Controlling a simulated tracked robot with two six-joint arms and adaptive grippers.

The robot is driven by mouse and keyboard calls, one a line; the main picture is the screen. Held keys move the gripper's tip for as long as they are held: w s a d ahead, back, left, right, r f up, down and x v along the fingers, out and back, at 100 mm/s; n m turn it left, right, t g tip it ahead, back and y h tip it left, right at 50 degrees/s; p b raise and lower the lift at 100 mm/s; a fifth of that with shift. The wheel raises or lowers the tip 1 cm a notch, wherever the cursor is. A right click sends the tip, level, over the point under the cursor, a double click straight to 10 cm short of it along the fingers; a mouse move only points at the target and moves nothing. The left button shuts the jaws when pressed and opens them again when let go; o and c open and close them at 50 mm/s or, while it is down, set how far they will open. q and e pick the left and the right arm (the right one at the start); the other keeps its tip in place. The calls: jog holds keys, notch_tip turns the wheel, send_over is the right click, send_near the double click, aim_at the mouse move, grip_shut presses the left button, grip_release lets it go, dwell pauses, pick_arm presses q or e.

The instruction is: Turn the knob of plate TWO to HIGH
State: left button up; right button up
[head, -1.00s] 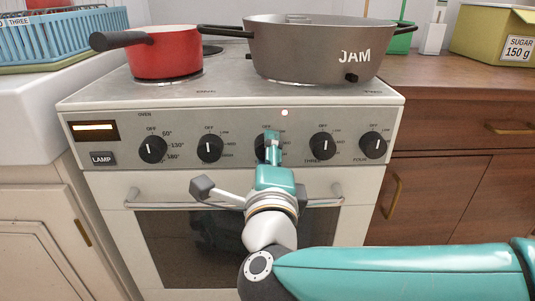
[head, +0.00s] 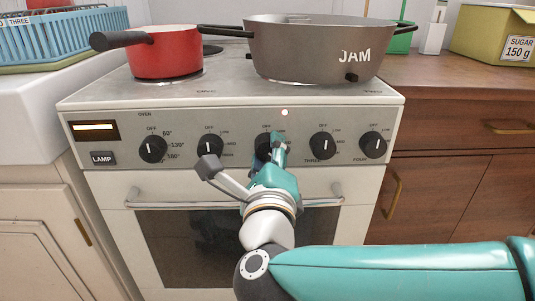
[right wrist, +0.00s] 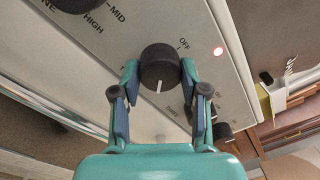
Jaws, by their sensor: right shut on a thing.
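The knob of plate TWO (head: 263,146) is on the stove's front panel, just left of the knob marked THREE, and my right gripper partly covers it. In the right wrist view this black knob (right wrist: 160,66) is between the two fingers of my right gripper (right wrist: 159,76), which is shut on it. The knob's white mark points down in that view, away from the OFF label at upper right. Its other setting labels are mostly hidden by the fingers. My left gripper is not in view.
Neighbouring knobs ONE (head: 210,148) and THREE (head: 322,146) are close on both sides. The oven handle (head: 165,205) runs below. A red pan (head: 165,55) and a grey JAM pot (head: 300,50) stand on the stove top.

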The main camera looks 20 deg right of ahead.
aim_at(268, 98)
jog(key=shift+f, duration=0.35)
jog(key=o, duration=1.1)
jog(key=shift+r, duration=0.1)
jog(key=shift+o, duration=0.2)
jog(key=shift+r, duration=0.15)
notch_tip(268, 98, up, 9)
jog(key=shift+s+d+f, duration=0.15)
jog(key=shift+r, duration=0.55)
